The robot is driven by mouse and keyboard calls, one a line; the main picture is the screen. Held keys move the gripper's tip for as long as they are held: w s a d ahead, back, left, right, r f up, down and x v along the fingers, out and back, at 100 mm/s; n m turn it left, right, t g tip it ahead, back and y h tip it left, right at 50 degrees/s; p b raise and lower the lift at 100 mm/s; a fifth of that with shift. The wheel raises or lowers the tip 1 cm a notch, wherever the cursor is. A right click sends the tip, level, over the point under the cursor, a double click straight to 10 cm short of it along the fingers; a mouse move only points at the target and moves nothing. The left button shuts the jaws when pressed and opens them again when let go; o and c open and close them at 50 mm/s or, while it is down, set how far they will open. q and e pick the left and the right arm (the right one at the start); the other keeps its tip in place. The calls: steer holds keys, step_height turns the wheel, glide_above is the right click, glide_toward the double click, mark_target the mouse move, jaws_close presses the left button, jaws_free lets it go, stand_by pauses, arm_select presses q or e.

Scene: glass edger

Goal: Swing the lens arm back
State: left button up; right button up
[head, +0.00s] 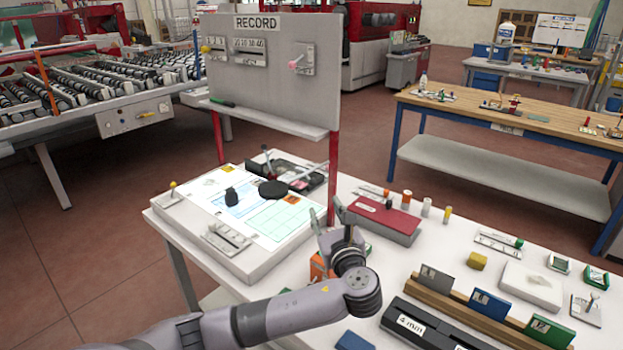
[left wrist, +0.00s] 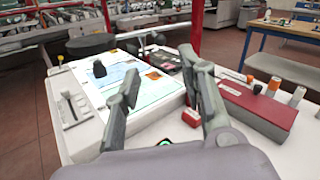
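The lens arm shows as a black round disc (head: 273,189) with a thin grey bar (head: 309,172) running from it toward the right red post. The disc hangs over or rests on the lit white panel (head: 200,232); I cannot tell which. In the left wrist view the disc (left wrist: 90,45) is beyond and left of my fingers, and its bar crosses toward the right. My left gripper (head: 327,215) is open and empty, in front of the panel's right corner, apart from the lens arm. Its spread fingers also show in the left wrist view (left wrist: 165,85). My right gripper is not in view.
A small black knob-like piece (head: 231,198) stands on the panel. The RECORD board (head: 275,75) rises behind on red posts. A red box (head: 383,221) lies right of my gripper. Swatch holders and small items fill the bench's right side.

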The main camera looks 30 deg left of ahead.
arm_select(q)
steer(key=p, duration=0.1)
glide_toward(313, 184)
steer(key=x, duration=0.3)
steer(key=p+x, duration=0.1)
steer(key=x, duration=0.6)
steer(key=shift+w+a+f, duration=0.1)
steer(key=shift+w+a, duration=0.35)
steer(key=shift+w, duration=0.05)
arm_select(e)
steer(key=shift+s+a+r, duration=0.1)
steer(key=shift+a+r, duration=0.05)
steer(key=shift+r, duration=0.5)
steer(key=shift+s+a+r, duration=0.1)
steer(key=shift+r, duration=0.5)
arm_select(q)
steer(key=shift+c, duration=0.3)
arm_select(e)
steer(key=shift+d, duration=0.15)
arm_select(q)
steer(key=shift+c, duration=1.3)
jaws_close()
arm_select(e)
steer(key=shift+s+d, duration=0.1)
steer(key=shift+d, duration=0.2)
